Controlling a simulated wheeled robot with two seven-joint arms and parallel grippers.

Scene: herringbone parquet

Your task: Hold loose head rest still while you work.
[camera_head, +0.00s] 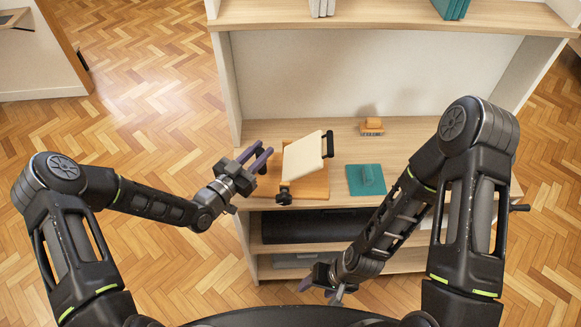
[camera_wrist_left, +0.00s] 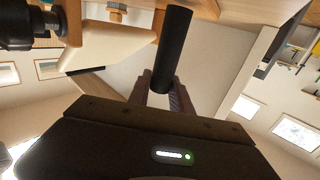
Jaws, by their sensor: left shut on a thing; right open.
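The loose head rest is a cream, tilted panel (camera_head: 303,156) on a wooden base (camera_head: 313,187), with a black knob (camera_head: 284,196) at its lower front. A black bar (camera_head: 328,144) shows at its right end. My left gripper (camera_head: 264,152) is at the left side of the head rest, shut on a black round grip (camera_wrist_left: 172,48). The left wrist view shows this grip between the fingers, beside the cream panel (camera_wrist_left: 105,42); the fingers partly hide its hold. My right gripper (camera_head: 325,280) is open and low in front of the shelf, away from the head rest.
A small wooden block (camera_head: 371,127) sits behind. A dark long object (camera_head: 315,227) lies on the shelf below. An upper shelf (camera_head: 390,14) overhangs the back.

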